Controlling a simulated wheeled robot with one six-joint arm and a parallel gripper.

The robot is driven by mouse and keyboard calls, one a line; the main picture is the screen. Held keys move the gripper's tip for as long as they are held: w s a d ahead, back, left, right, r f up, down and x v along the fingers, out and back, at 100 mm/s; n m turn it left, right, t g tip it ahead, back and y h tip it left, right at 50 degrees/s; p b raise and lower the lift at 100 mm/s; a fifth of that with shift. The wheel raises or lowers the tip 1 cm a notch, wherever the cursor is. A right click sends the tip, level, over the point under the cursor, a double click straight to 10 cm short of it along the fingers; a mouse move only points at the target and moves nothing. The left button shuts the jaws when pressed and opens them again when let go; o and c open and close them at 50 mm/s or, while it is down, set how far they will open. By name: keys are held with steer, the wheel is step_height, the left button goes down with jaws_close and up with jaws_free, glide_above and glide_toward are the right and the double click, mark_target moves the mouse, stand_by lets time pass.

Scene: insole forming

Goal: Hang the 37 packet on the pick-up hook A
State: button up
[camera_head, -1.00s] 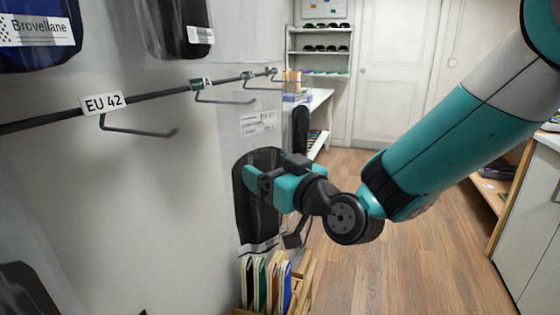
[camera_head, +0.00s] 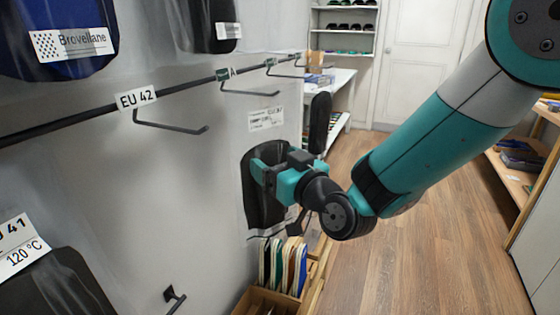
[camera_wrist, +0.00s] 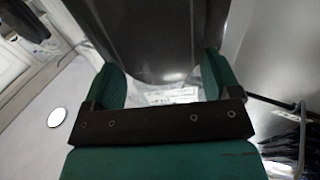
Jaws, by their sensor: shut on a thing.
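My gripper (camera_head: 270,174) is shut on a clear packet with a dark insole (camera_head: 262,205) inside. The packet hangs upright in front of the pale wall, its white label (camera_head: 265,119) above the fingers; the label seems to end in 37. Hook A (camera_head: 250,91), under a small green A tag (camera_head: 229,73) on the dark rail, is empty. It sits above and slightly left of the label, and the packet appears apart from it. In the wrist view, the dark insole (camera_wrist: 155,40) lies between the green fingers (camera_wrist: 165,80). The packet's top hole cannot be made out.
An empty EU 42 hook (camera_head: 170,124) is nearer on the same rail (camera_head: 185,86); further hooks follow beyond A. Packets hang above, and an EU 41 packet (camera_head: 50,290) at lower left. A wooden crate (camera_head: 265,300) with coloured boards stands below. The floor (camera_head: 390,240) to the right is clear.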

stand_by(0.4)
steer(key=o, duration=1.4)
